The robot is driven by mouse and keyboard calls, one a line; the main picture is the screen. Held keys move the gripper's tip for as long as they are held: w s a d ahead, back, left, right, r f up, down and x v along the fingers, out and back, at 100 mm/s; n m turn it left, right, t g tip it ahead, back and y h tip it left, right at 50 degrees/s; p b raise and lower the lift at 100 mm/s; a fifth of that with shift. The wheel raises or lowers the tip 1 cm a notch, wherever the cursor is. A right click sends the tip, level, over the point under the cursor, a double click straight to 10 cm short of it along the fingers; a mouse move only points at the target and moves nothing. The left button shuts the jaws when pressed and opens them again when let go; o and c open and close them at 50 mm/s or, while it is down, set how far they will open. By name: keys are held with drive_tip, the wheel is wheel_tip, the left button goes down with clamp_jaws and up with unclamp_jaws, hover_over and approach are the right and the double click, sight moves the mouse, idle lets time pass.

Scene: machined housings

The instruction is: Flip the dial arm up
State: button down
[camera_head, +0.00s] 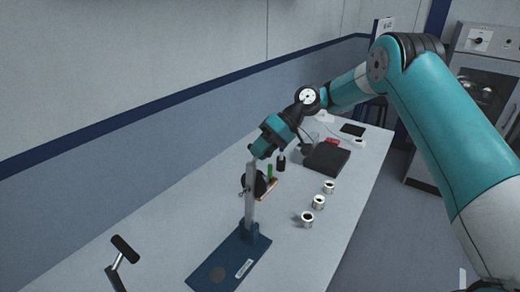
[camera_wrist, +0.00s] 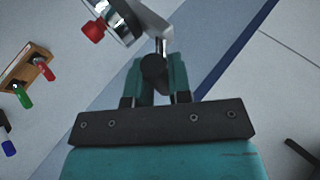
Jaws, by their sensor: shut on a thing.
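The dial stand has a dark blue base plate (camera_head: 232,262) and an upright silver post (camera_head: 251,205). A dark round dial (camera_head: 259,186) sits beside the post. In the wrist view the dial (camera_wrist: 118,18) is cut by the top edge and shows a red cap (camera_wrist: 93,31). My gripper (camera_head: 257,154) is at the top of the post. In the wrist view my gripper (camera_wrist: 154,85) is shut on a black knob (camera_wrist: 153,67) on a thin metal rod. The knob appears to belong to the dial arm. The fingers partly hide it.
A small wooden rack (camera_wrist: 27,68) with coloured-handled tools stands beyond the stand. Several silver rings (camera_head: 318,202) and a dark flat box (camera_head: 326,158) lie to the right. A black-handled lever (camera_head: 124,249) rises at the lower left. The wall is behind the bench.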

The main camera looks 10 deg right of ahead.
drive_tip(key=shift+s+d+f, duration=0.1)
drive_tip(key=shift+d+f, duration=0.05)
drive_tip(key=shift+f, duration=0.45)
drive_tip(key=c, duration=0.9)
unclamp_jaws()
drive_tip(key=shift+r, duration=0.15)
drive_tip(key=shift+w+r, duration=0.1)
drive_tip(key=shift+w, duration=0.1)
drive_tip(key=p+v, duration=0.6)
drive_tip(key=v, duration=0.5)
drive_tip(key=shift+d+r+p, duration=0.25)
drive_tip(key=shift+d+p, duration=0.05)
